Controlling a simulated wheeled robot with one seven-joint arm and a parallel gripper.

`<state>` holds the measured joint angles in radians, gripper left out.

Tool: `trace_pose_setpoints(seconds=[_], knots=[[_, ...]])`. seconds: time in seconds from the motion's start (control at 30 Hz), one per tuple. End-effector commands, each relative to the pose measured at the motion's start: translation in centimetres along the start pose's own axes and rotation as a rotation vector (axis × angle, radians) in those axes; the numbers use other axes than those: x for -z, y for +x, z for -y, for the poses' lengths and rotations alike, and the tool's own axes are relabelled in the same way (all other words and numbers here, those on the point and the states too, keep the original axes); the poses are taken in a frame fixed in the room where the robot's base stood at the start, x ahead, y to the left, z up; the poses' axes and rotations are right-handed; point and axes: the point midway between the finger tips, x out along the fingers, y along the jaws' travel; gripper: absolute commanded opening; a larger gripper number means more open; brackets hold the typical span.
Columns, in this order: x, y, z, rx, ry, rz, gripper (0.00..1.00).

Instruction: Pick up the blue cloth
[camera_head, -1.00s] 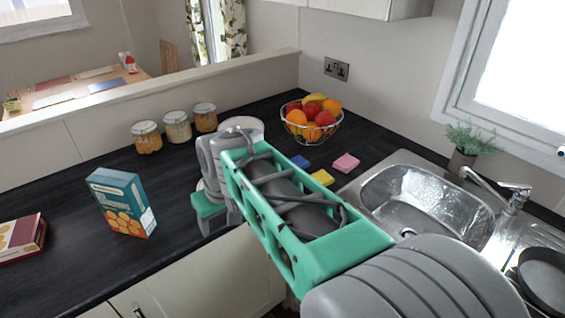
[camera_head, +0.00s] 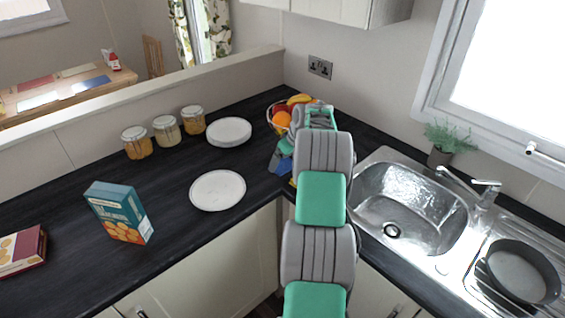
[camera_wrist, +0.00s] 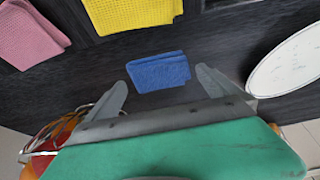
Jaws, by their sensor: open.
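The small folded blue cloth (camera_wrist: 160,72) lies on the dark worktop, between and just beyond the two fingers in the wrist view. My gripper (camera_wrist: 162,80) is open and empty above it, with one finger to each side. A gap between fingers and cloth seems to remain, but its height is hard to judge. In the head view my arm hides most of this spot; a blue patch (camera_head: 282,167) shows left of the arm.
A yellow cloth (camera_wrist: 130,12) and a pink cloth (camera_wrist: 28,32) lie nearby. A fruit bowl (camera_head: 272,120) stands behind my arm. White plates (camera_head: 218,190) lie to the left, with jars (camera_head: 166,130) behind. The sink (camera_head: 410,205) is at right.

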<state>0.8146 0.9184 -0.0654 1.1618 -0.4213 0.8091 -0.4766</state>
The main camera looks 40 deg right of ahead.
Motion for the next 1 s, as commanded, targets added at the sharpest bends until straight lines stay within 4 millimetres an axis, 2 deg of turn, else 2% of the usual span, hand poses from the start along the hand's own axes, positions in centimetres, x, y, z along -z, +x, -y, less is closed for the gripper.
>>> trace_pose_setpoints(seconds=[0.13, 0.37, 0.9, 1.0], knots=[[0.2, 1.8, 0.1, 0.001, -0.002, 0.0, 1.0], [0.1, 2.0, 0.1, -0.001, -0.001, -0.001, 0.99], [0.1, 2.0, 0.1, 0.0, -0.001, 0.0, 0.55], [0.1, 2.0, 0.1, -0.001, -0.001, -0.001, 0.52]])
